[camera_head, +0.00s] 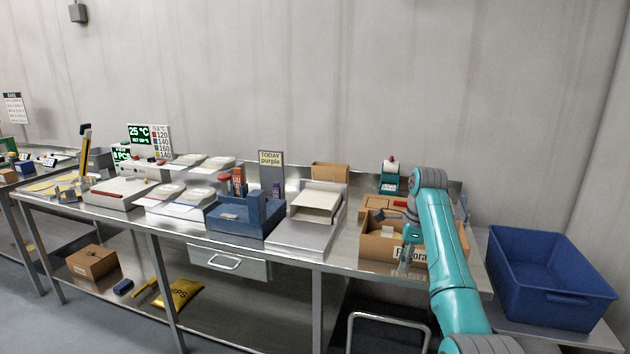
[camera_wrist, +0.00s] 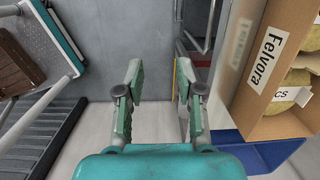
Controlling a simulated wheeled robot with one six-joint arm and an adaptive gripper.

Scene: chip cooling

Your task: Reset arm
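My gripper (camera_wrist: 160,84) is open in the wrist view, its two green-padded fingers apart with only floor and grey surfaces between them. In the head view my gripper (camera_head: 405,260) hangs in front of the open cardboard box (camera_head: 375,247), partly covering its label. My teal arm bends down over the right end of the steel bench. The box, labelled Felvora (camera_wrist: 250,100), shows at the right of the wrist view, beside the gripper. Pale yellow bags (camera_wrist: 291,92) lie in it. I cannot tell whether the gripper touches the box.
A blue bin (camera_head: 550,290) stands right of the bench. A scale-like device with a tray (camera_head: 315,205), a blue holder (camera_head: 240,218) and white trays (camera_head: 180,205) crowd the bench top (camera_head: 300,240). A brown box (camera_head: 92,262) and a yellow bag (camera_head: 180,293) lie on the lower shelf.

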